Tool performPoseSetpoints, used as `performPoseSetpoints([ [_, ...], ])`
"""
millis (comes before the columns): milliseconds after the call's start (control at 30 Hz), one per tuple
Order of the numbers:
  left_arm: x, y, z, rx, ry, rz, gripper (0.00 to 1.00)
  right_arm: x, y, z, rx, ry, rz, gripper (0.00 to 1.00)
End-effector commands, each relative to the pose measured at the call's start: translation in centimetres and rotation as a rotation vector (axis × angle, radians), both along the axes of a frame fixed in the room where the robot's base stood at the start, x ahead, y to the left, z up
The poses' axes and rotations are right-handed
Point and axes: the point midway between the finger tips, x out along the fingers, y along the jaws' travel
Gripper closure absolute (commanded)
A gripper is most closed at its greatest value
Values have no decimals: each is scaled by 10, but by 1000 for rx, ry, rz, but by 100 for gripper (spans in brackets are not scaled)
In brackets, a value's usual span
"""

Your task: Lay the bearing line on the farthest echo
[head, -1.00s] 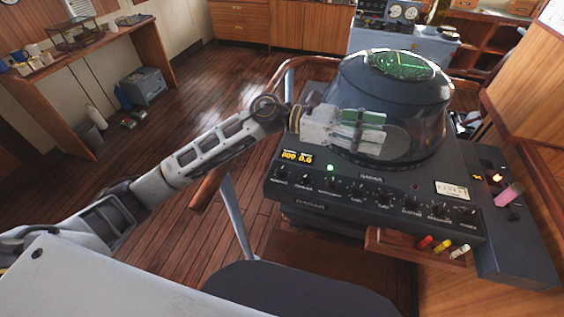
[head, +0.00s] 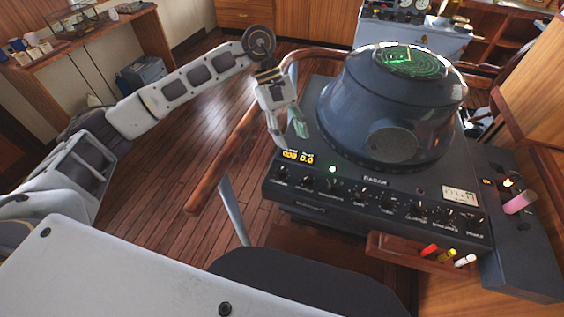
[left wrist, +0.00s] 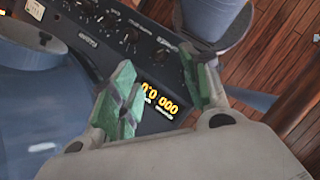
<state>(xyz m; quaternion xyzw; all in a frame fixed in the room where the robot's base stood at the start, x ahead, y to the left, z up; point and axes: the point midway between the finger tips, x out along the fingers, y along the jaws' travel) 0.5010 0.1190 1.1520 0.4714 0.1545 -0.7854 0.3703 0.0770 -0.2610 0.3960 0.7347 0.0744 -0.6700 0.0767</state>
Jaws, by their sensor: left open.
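The radar console (head: 376,200) stands at the centre right, with a dark hood whose top shows a green radar screen (head: 412,62). Echoes on the screen are too small to tell apart. A row of knobs (head: 358,200) runs along the front panel, and an orange digital readout (head: 298,157) glows at its left end. My left gripper (head: 291,136) points down just above the panel's left end, near the readout. In the left wrist view its green-padded fingers (left wrist: 165,100) are apart and empty, with the readout (left wrist: 158,98) showing between them. My right gripper is not in view.
A wooden rail (head: 232,150) curves along the console's left side. A small tray with red, yellow and white markers (head: 447,254) sits at the console's front. A pink-topped handle (head: 519,202) stands on the right side panel.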

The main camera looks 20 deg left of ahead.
Motion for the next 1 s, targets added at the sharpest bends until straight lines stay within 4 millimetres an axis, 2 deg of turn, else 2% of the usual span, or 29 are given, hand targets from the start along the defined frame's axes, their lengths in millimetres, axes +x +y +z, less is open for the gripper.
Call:
performPoseSetpoints([
  [33,4,14,2,44,-11,-13,54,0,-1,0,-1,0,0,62],
  [100,7,30,3,96,-19,-31,54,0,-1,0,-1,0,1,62],
  [300,10,54,6,173,-26,-60,54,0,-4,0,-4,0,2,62],
  [767,10,55,4,177,-25,-62,54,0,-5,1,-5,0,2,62],
  [1000,5,52,-9,178,-24,-62,54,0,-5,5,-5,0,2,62],
])
